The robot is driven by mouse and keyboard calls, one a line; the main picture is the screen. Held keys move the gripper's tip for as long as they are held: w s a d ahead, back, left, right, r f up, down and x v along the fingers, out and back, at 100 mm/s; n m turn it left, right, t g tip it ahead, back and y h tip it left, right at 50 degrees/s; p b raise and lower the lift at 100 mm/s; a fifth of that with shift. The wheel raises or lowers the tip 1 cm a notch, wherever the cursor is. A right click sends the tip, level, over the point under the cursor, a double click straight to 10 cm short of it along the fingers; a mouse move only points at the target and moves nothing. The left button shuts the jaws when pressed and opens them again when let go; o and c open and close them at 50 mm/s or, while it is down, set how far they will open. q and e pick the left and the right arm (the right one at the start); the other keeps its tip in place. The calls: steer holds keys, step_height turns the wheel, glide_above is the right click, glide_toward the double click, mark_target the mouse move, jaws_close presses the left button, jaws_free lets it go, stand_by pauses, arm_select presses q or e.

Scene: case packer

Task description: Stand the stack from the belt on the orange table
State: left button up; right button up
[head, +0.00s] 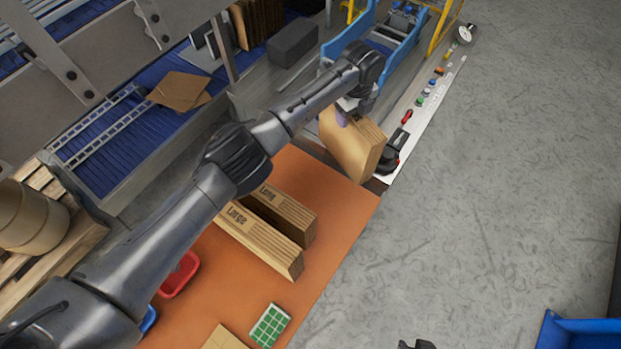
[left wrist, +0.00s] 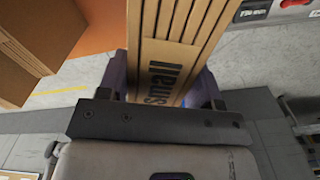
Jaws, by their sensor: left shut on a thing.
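My left gripper (head: 355,108) is shut on a stack of flat brown cartons (head: 352,148), at the far right end of the orange table (head: 345,207). The stack is held on edge, slightly tilted. In the left wrist view the stack (left wrist: 185,25) reads "Small" and sits between the two fingers. I cannot tell whether its lower edge touches the table. A small dark part at the bottom edge of the head view may be my right gripper (head: 417,344); its fingers cannot be made out.
Stacks marked "Large" (head: 262,240) and "Long" (head: 282,212) stand on the table, with a red tray (head: 179,275) and a green-and-white card (head: 270,325). Bare table lies between them and the held stack. A panel with coloured buttons (head: 425,95) borders the table's far end. A blue belt (head: 105,155) runs behind.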

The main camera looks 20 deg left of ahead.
arm_select(q)
steer(key=s+a+f+p, duration=0.1)
steer(key=s+a+f, duration=0.7)
steer(key=f, duration=0.3)
steer(key=shift+s+p, duration=0.15)
steer(key=shift+p, duration=0.25)
steer(key=shift+f, duration=0.15)
steer(key=o, duration=1.5)
steer(key=shift+r+p, duration=0.45)
steer(key=shift+r, duration=5.75)
